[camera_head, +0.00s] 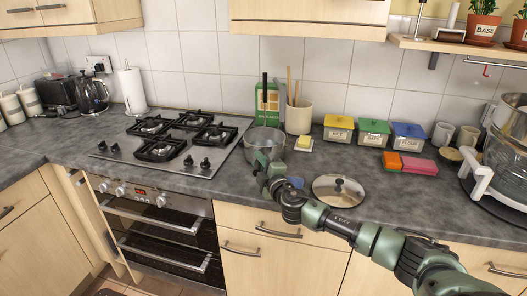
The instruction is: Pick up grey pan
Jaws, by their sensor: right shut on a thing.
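The grey pan (264,137) stands on or just above the dark counter, right of the hob; I cannot tell whether it touches the counter. My right arm comes in from the lower right. Its green gripper (262,160) is at the near side of the pan and is shut on it. The gripper hides the pan's near side and any handle there. My left gripper is not in view.
A glass lid (338,190) lies near the counter's front edge, beside my right arm. A utensil pot (299,116) and a butter dish (304,143) stand behind the pan. The gas hob (130,152) is to the left. Colored sponges (418,164) lie to the right.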

